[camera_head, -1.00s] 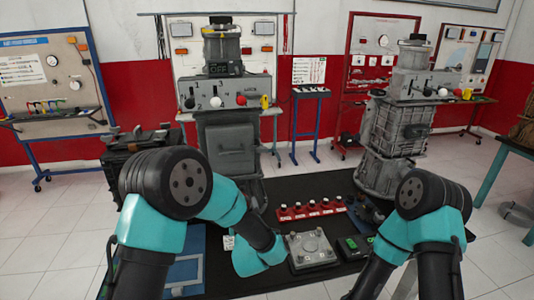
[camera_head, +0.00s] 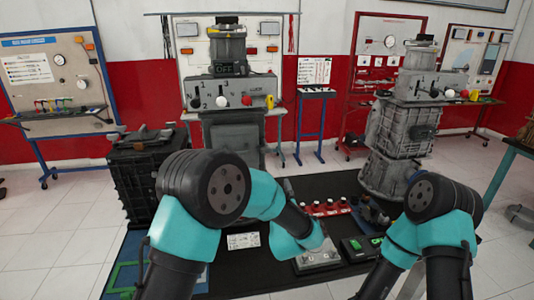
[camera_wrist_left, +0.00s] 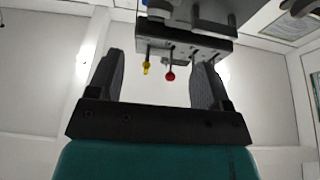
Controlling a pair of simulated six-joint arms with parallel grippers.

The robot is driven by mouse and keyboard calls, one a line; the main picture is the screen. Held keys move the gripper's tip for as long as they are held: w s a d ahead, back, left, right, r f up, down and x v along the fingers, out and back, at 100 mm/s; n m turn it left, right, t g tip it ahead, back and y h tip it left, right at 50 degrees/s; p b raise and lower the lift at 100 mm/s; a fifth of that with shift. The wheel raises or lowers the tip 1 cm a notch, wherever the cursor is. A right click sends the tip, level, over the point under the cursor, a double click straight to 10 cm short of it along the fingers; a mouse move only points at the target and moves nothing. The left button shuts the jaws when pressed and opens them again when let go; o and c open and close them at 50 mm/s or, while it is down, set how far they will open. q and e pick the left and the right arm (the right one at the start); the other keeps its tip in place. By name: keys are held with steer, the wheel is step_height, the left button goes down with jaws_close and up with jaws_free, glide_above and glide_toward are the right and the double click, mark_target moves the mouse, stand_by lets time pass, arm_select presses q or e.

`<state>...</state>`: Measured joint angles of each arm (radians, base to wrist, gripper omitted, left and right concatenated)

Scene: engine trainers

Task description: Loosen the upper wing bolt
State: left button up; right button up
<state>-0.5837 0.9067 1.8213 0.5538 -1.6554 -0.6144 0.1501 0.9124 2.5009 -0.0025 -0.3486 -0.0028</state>
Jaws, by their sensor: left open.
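I cannot make out the upper wing bolt in either view. A grey engine unit (camera_head: 232,138) stands at the back centre of the dark table. Its front panel (camera_head: 210,97) carries levers with a black, a white and a red knob (camera_head: 246,100), and a yellow part (camera_head: 269,101) at its right end. My left gripper (camera_wrist_left: 160,68) is open and empty in the left wrist view, tilted up. The panel's red (camera_wrist_left: 170,76) and yellow (camera_wrist_left: 146,68) knobs show beyond its fingers, apart from them. My right gripper is out of view.
A second grey engine unit (camera_head: 400,135) stands at the right. A black ribbed box (camera_head: 147,178) is at the left. Red blocks (camera_head: 325,208), a grey plate (camera_head: 318,260) partly behind my left arm, and a green-marked box (camera_head: 358,247) lie on the table (camera_head: 250,266).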

mark_target(267, 152)
arm_select(q)
steer(key=x, duration=1.4)
steer(key=shift+w+r, duration=0.15)
steer(key=shift+w, duration=0.1)
steer(key=c, duration=0.9)
